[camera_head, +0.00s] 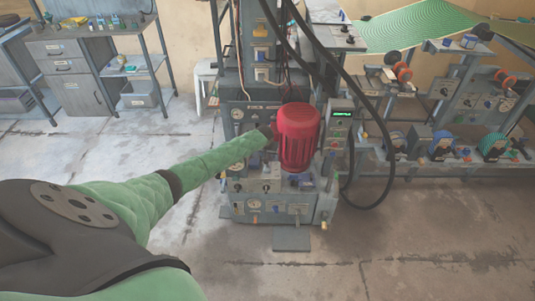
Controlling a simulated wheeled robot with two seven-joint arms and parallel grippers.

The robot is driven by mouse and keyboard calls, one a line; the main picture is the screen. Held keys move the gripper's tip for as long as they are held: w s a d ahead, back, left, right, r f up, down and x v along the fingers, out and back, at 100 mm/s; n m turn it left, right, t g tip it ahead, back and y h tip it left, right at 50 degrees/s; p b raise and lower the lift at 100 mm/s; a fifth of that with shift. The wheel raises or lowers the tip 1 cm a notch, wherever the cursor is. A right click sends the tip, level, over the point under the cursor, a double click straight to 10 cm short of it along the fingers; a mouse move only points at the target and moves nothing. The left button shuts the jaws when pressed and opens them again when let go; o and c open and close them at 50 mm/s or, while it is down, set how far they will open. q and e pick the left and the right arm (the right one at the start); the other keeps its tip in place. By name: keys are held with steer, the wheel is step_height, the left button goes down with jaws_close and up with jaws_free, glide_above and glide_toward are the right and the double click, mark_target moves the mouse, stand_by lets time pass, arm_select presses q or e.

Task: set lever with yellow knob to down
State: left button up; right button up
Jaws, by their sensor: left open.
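The plate press (297,212) stands in the middle, a grey-blue machine with gauges, small knobs and valves on its front. A small yellow spot (324,226) shows at its lower right corner; I cannot tell whether it is the lever's yellow knob. The lever's position is too small to make out. My left arm reaches in from the left to the press, and my left gripper (271,133) is open at its upper front, just left of the red motor. Its fingers are small and dark, and I cannot tell whether they touch anything. My right gripper is not in view.
A red ribbed motor (299,138) sits on the press, with a control box (338,130) right of it. Black hoses (388,150) loop down at the right. A drawer workbench (75,70) stands back left, and a machine bench (455,160) at right.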

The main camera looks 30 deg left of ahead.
arm_select(q)
steer(key=shift+c, duration=0.2)
jaws_close()
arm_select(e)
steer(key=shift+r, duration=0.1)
